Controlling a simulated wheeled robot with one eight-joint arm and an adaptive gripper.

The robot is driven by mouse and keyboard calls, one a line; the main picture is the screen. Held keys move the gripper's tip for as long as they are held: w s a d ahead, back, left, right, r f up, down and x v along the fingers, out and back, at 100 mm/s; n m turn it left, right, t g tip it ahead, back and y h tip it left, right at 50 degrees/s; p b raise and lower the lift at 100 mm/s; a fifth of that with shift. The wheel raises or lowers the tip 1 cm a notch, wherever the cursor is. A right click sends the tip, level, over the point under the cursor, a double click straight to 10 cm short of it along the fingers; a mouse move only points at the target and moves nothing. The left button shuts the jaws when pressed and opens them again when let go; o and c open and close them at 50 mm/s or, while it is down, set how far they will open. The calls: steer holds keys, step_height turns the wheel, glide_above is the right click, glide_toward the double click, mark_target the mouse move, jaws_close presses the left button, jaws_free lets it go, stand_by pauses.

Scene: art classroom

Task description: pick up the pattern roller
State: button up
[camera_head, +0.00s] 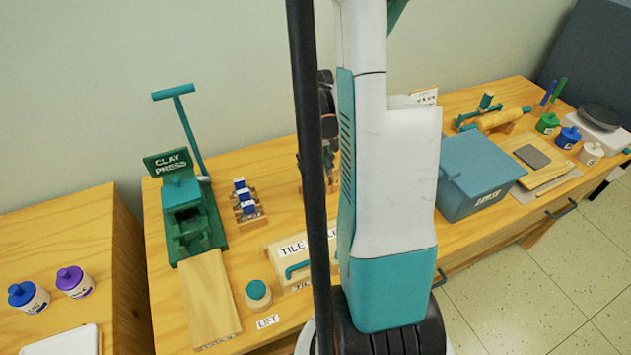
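A pale wooden roller (501,119) with teal ends lies at the back right of the long table, behind the blue-grey bin; it looks like the pattern roller, but no pattern can be made out. A teal-handled piece (487,101) stands just behind it. Dark jointed parts that seem to be my gripper (329,118) show in the middle, mostly hidden behind my black pole and my white-and-teal arm link. Its fingertips cannot be made out. It appears well left of the roller and apart from it.
The long table (253,184) bears a green clay press (187,217), a tile box (293,256), a blue-grey lidded bin (477,177) and several paint jars. My arm hides the table's middle. A side table (60,235) stands left. Floor (560,270) is clear at right.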

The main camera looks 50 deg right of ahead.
jaws_close()
steer(key=shift+r, duration=0.1)
